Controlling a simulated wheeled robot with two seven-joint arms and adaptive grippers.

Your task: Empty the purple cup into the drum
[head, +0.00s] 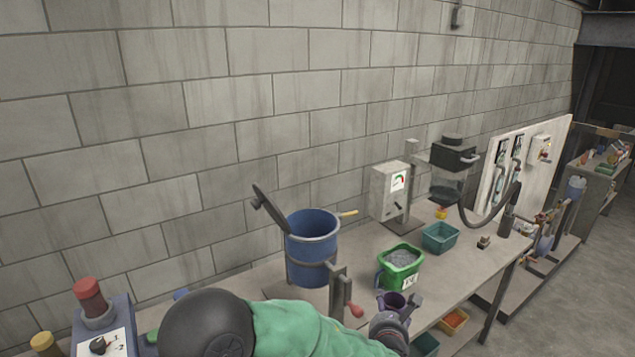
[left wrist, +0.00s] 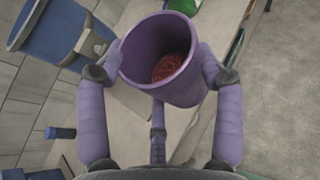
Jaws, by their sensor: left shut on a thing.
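The purple cup (head: 389,302) is in my left gripper (head: 400,305), right of and nearer than the drum in the head view. In the left wrist view the cup (left wrist: 142,62) shows its open mouth, with red grainy stuff inside, and purple fingers close around it. The blue drum (head: 312,243) stands on the bench in a metal frame, its dark lid (head: 270,208) swung up at the left. Part of the drum (left wrist: 60,30) shows at the upper left of the left wrist view. My right gripper is not in view.
A green bucket of grey granules (head: 401,262) stands right of the drum. A teal bin (head: 440,237) and a grey box with a gauge (head: 390,192) stand behind it. A red-knobbed crank (head: 352,308) sticks out before the drum. A block wall (head: 250,120) closes the back.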

